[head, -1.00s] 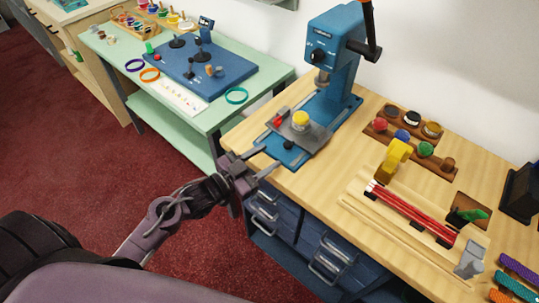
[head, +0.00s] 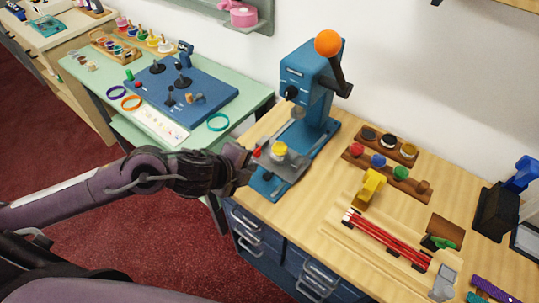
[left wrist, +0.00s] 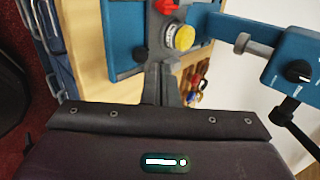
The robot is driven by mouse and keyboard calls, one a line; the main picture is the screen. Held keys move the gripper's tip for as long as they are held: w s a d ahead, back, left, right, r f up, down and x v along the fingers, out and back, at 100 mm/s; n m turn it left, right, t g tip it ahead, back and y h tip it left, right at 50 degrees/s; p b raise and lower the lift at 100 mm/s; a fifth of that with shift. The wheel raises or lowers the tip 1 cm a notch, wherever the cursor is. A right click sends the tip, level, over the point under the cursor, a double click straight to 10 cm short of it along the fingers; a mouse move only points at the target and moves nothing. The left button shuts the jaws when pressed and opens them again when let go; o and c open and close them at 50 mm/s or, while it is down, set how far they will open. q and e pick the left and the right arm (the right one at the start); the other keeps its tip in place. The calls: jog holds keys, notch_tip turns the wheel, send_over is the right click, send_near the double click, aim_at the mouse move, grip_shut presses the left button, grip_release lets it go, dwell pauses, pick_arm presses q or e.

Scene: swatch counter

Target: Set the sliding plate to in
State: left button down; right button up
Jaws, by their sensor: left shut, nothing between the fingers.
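The blue press (head: 306,85) stands on the wooden counter. Its grey sliding plate (head: 291,169) lies on the blue base, in front of the column, and carries a yellow round piece (head: 280,149) and a red knob (head: 257,153). My left gripper (head: 252,165) is shut and empty at the plate's left side; whether it touches the plate I cannot tell. In the left wrist view the closed fingers (left wrist: 160,84) point at the grey plate (left wrist: 183,54), just below the yellow piece (left wrist: 184,37). My right gripper is not in view.
A wooden rack with coloured knobs (head: 400,172), a yellow piece (head: 370,185) and red rods (head: 385,238) lie right of the press. An orange-tipped lever (head: 327,43) rises from the press. A green table (head: 75,70) with a blue board stands to the left.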

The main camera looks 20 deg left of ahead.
aim_at(274, 163)
pick_arm(q)
jog(key=x, duration=0.8)
jog(key=shift+w+f, duration=0.25)
jog(key=shift+w, duration=0.05)
jog(key=shift+w+d+f, duration=0.2)
jog(key=shift+w+f, duration=0.15)
jog(key=shift+f, duration=0.05)
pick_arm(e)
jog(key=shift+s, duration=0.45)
pick_arm(q)
jog(key=w+d, duration=0.1)
jog(key=w, duration=0.1)
jog(key=w+d+b, duration=0.1)
jog(key=w, duration=0.2)
jog(key=w+d, duration=0.1)
jog(key=w, duration=0.2)
jog(key=shift+w+b, duration=0.2)
jog(key=shift+b, duration=0.1)
jog(key=shift+s+r, duration=0.1)
jog(key=shift+s, duration=0.05)
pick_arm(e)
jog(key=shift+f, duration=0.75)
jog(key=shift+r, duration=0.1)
